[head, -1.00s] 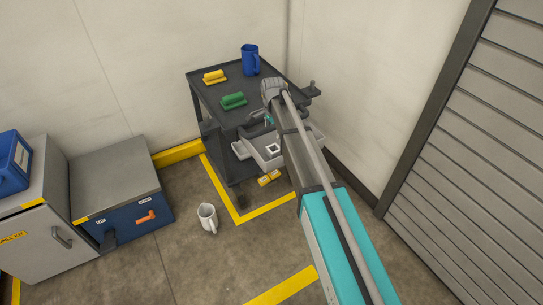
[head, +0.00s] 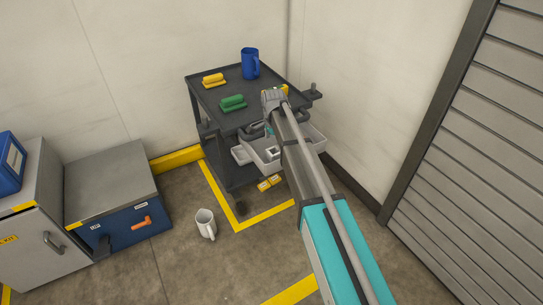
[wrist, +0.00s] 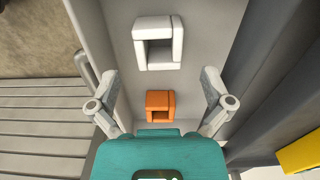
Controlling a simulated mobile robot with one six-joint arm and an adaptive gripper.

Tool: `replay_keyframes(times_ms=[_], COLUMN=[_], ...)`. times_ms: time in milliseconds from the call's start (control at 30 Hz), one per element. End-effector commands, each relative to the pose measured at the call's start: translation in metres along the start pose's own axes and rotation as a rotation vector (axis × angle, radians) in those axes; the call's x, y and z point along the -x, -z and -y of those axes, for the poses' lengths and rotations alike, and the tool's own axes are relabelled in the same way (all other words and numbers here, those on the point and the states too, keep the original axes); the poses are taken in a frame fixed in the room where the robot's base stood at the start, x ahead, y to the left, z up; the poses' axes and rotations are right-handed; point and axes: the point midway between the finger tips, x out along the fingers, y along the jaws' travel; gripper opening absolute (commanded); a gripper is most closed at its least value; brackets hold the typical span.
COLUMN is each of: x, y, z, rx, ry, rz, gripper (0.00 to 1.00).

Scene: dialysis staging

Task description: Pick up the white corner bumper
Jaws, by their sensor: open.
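The white corner bumper (wrist: 177,42) is a square, hollow-looking piece. It lies in a light grey bin (wrist: 220,22) near the top of the wrist view. It also shows in the head view (head: 271,153), in the bin (head: 262,165) at the side of the dark cart. An orange bumper of similar shape (wrist: 160,99) is in the same bin, nearer my gripper. My gripper (wrist: 160,77) is open, with its fingers wide apart on either side and nothing between the tips. The white bumper lies beyond the fingertips in the picture. In the head view my arm largely hides the gripper.
The cart top (head: 236,87) holds a blue pitcher (head: 250,64), a green brush-like item (head: 233,102) and a yellow one (head: 213,80). Walls close in behind the cart; a slatted shutter (head: 470,160) is at right.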

Motion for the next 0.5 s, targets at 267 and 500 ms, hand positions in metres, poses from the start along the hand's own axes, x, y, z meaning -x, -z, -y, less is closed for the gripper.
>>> replay_keyframes(times_ms=[267,500], x=[-0.005,-0.023], y=[0.001,0.002], z=[-0.001,-0.002], rx=[0.0,0.0], ry=[0.0,0.0], rz=[0.0,0.0], gripper=[1.0,1.0])
